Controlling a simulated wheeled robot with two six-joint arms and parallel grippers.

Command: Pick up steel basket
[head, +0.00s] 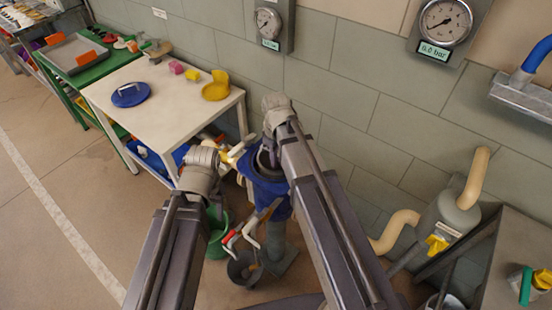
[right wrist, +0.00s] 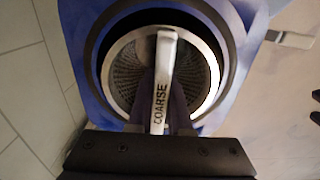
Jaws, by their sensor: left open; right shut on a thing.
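The steel basket (right wrist: 128,70) is a round mesh strainer inside the round opening of a blue housing (right wrist: 232,60). Its pale handle (right wrist: 160,85), marked "COARSE", crosses the opening. My right gripper (right wrist: 160,128) is shut on the lower part of the handle, its jaws partly hidden by the dark gripper body. The basket still sits within the opening in this view. In the head view the blue housing (head: 270,192) stands on a grey pipe, with my right arm over it. My left gripper (head: 214,203) is to the left of the housing, open, its fingers mostly hidden.
A white table (head: 165,100) with a blue lid (head: 131,94) and a yellow piece (head: 216,86) stands left. A green bucket (head: 215,245) and a grey bucket (head: 240,268) are on the floor. Gauges (head: 446,22) hang on the wall. Pipes (head: 395,232) are right. Floor at left is clear.

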